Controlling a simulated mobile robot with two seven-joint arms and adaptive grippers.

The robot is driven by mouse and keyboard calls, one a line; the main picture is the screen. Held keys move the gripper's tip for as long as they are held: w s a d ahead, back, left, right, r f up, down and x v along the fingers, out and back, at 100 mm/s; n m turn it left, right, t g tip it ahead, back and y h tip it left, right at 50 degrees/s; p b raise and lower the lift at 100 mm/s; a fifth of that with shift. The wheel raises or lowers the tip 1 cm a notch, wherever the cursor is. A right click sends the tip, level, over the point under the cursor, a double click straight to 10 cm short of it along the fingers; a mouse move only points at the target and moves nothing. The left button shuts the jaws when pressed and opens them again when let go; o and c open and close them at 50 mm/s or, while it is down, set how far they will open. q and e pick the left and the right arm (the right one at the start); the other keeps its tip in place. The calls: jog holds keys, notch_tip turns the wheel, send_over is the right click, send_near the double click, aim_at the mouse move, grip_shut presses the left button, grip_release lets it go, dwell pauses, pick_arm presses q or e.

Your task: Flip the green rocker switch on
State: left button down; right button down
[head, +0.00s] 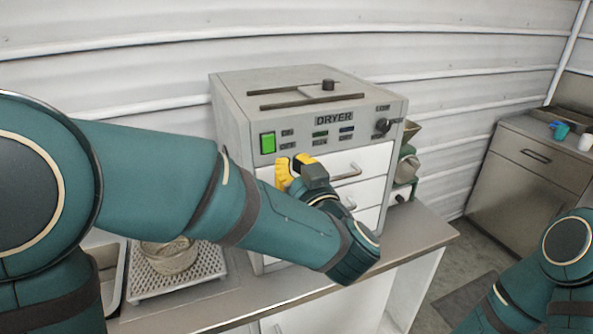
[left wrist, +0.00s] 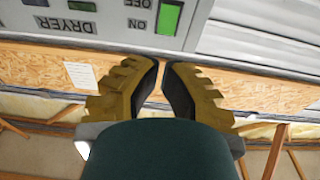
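The green rocker switch (head: 267,143) sits at the upper left of the front of the grey dryer (head: 232,112). It also shows at the top of the left wrist view (left wrist: 169,18), upside down, beside ON and OFF labels. Which way the rocker is tipped I cannot tell. My left gripper (head: 284,166) has yellow fingers and is just below and right of the switch in the head view, apart from it. In the left wrist view its fingertips (left wrist: 162,65) are together with only a sliver between them, holding nothing. My right gripper is out of view.
The dryer's front has white drawers with handles, a black knob (head: 382,126) and small coloured indicators. A perforated white tray (head: 205,275) with a round mesh container (head: 170,256) is on the counter (head: 425,240), left of the dryer. A cabinet (head: 520,165) stands at right.

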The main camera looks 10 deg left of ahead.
aim_at(271, 132)
pick_arm(q)
jog(key=x, duration=0.9)
jog(key=shift+w+a+r, duration=0.1)
jog(key=shift+w+a, duration=0.05)
jog(key=shift+w, duration=0.1)
jog(key=shift+w+a+r+p, duration=0.15)
jog(key=shift+w+a+p, duration=0.05)
jog(key=shift+w+p, duration=0.15)
